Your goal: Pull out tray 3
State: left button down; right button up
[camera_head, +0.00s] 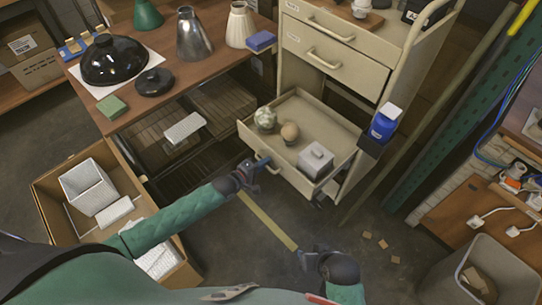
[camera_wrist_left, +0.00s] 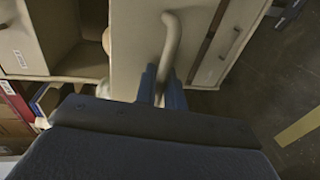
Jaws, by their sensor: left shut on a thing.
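The third tray (camera_head: 292,177) of the cream cabinet stands pulled out, below two closed drawers. In it are a pale patterned ball (camera_head: 265,118), a brown ball (camera_head: 289,131) and a light grey box (camera_head: 316,160). My left gripper (camera_head: 261,162) is at the tray's front, shut on its handle. In the left wrist view the blue fingertips (camera_wrist_left: 160,88) close around the lower end of the curved handle (camera_wrist_left: 171,38). My right gripper (camera_head: 303,256) is low over the floor, away from the tray; its jaw opening is unclear.
A wooden table (camera_head: 150,60) with lamp shades stands at the left. A cardboard box (camera_head: 60,215) with white containers sits below it. A blue bottle (camera_head: 384,124) hangs at the cabinet's right side. A grey bin (camera_head: 480,245) stands at lower right. Floor before the tray is mostly clear.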

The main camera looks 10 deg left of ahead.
pick_arm(q)
jog(key=shift+s+a, duration=0.3)
jog(key=shift+s, duration=0.15)
pick_arm(e)
jog(key=shift+s+d+r, duration=0.1)
jog(key=shift+r, duration=0.65)
pick_arm(q)
jog(key=c, duration=1.8)
grip_release()
jog(key=shift+c, duration=0.2)
pick_arm(e)
jog(key=shift+f, duration=0.1)
